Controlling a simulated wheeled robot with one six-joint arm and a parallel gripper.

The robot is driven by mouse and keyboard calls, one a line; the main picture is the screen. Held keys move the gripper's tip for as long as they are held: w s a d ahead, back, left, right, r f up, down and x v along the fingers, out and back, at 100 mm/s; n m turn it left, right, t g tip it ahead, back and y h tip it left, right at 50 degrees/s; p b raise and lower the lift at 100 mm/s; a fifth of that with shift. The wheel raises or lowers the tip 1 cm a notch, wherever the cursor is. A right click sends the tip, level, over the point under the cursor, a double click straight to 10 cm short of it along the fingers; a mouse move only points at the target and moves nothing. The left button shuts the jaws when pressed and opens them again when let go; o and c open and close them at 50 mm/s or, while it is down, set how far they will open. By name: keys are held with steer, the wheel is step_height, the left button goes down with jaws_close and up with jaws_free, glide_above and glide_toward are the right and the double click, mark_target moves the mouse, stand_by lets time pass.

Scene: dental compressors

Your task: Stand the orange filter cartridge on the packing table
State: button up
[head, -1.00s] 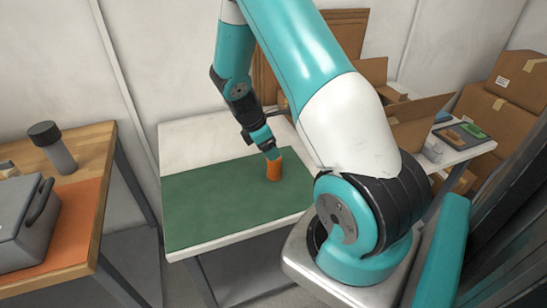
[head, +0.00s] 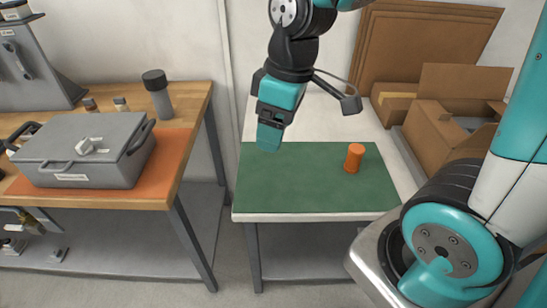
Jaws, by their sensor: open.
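The orange filter cartridge (head: 354,158) stands upright on the green mat (head: 300,180) of the packing table (head: 310,217), toward the mat's right side.
A wooden bench on the left holds a grey case (head: 85,150) on an orange mat and a dark-capped grey cylinder (head: 158,93). Open cardboard boxes (head: 450,125) stand at the right behind the table. The mat's left part is bare.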

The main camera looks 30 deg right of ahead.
steer(key=s+a+r+m+y, duration=0.1)
steer(key=s+a+r+y, duration=0.1)
steer(key=s+a, duration=0.5)
steer(key=s+r, duration=0.1)
steer(key=s, duration=0.2)
steer(key=shift+s+a+r+g, duration=0.2)
steer(key=shift+r+g, duration=0.1)
steer(key=shift+g, duration=0.1)
